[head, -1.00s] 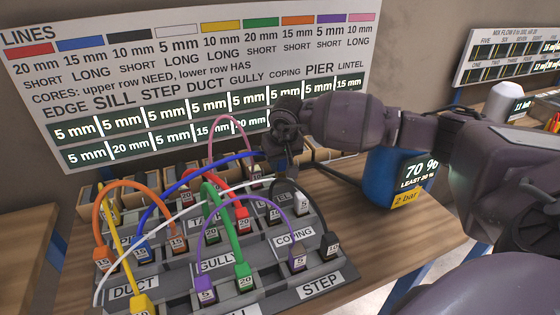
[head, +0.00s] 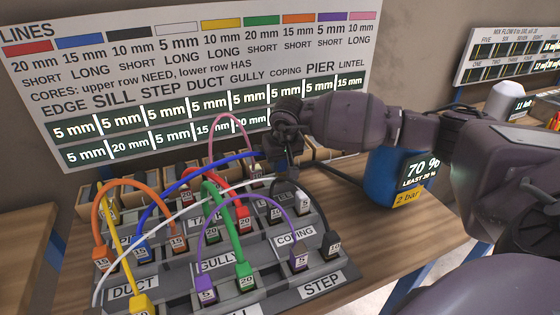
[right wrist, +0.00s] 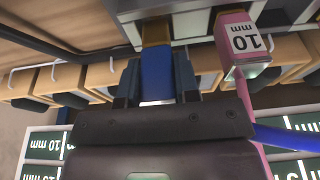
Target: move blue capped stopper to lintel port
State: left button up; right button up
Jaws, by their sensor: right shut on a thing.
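The blue stopper (right wrist: 157,75) is held between the fingers of my right gripper (right wrist: 156,88). Its gold-brown end meets or almost meets the edge of the grey block (right wrist: 195,24); I cannot tell whether it is inserted. In the head view my right gripper (head: 284,160) is over the back right of the stepped port block (head: 265,283), hiding its fingertips' surroundings. The blue line (head: 190,182) runs from the gripper down to a blue stopper (head: 141,248) at the block's left. The lintel label is mostly hidden. My left gripper is not in view.
A pink 10 mm stopper (right wrist: 240,45) sits close beside the held one. White (head: 180,201), green (head: 222,207), purple (head: 240,201) and orange (head: 128,183) lines arch over the block. A blue container (head: 385,172) stands right of it on the wooden table (head: 380,238).

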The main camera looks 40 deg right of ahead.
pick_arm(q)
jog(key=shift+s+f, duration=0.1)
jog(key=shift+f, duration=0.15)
pick_arm(e)
jog(key=shift+s+f, duration=0.1)
jog(key=shift+f, duration=0.35)
